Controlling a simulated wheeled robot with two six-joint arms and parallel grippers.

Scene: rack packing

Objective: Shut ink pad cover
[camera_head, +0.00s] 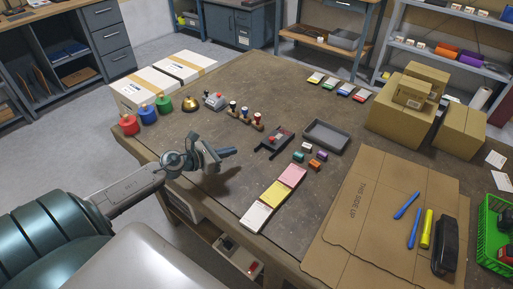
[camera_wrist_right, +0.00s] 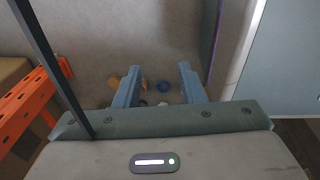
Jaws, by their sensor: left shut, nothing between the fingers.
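Several small flat pads with coloured parts, among them a yellow one (camera_head: 315,78), a green one (camera_head: 329,84), a blue one (camera_head: 345,89) and a red one (camera_head: 361,95), lie in a row at the table's back edge. They may be ink pads, but they are too small to tell whether any cover is open. A dark object with a red part (camera_head: 274,140) lies mid-table; I cannot tell what it is. My left gripper (camera_head: 229,153) is shut and empty above the table's left part, apart from these things. My right gripper (camera_wrist_right: 158,85) is open and empty.
Red, blue and green round-knobbed containers (camera_head: 146,114), a brass bell (camera_head: 190,104) and stamps (camera_head: 245,114) stand along the left edge. A grey tray (camera_head: 326,135), coloured paper pads (camera_head: 274,193), cardboard (camera_head: 380,210) and boxes (camera_head: 401,117) occupy the middle and right.

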